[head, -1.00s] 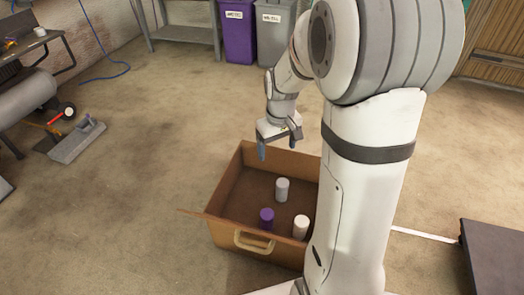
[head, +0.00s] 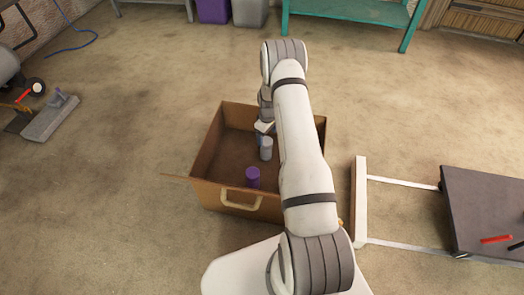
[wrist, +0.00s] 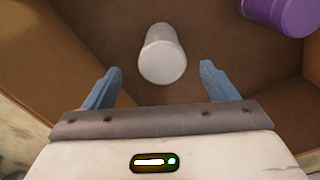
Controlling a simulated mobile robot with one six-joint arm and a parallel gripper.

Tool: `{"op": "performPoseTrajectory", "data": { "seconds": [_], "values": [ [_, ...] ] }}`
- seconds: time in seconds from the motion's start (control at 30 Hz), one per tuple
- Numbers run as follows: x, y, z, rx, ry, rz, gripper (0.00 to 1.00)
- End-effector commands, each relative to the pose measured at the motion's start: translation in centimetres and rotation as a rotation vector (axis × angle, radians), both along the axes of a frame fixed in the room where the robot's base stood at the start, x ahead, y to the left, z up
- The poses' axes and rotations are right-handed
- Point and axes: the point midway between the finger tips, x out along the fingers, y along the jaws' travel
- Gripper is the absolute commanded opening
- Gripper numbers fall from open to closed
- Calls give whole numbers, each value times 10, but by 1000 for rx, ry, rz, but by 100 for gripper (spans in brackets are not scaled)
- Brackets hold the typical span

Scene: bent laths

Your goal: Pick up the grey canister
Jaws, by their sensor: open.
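The grey canister (head: 266,148) stands upright inside the brown box, towards its right half. In the wrist view, the canister (wrist: 162,55) looks pale and lies centred between my two blue fingers, with floor showing on both sides. My gripper (wrist: 160,70) is open and holds nothing. In the head view, my gripper (head: 262,133) is down inside the box, right at the grey canister and partly hidden by my arm. I cannot tell how far down the canister the fingertips reach.
The box (head: 205,150) has raised walls around the gripper. A purple canister (head: 252,177) stands nearer the box's front wall; it also shows in the wrist view (wrist: 282,14). The white canister is not visible now.

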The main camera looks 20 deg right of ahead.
Motion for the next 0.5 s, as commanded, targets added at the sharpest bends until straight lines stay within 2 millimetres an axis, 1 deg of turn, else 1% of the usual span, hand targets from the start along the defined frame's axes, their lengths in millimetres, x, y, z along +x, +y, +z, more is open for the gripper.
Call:
{"op": "performPoseTrajectory", "data": {
  "seconds": [0.03, 0.1, 0.33, 0.5],
  "values": [
    [0, 0, -8, 0, 1, 1, 79],
    [0, 0, -17, 0, 1, 1, 79],
    [0, 1, -38, 1, 3, 0, 79],
    [3, 4, -65, 1, 3, 0, 79]
  ]
}}
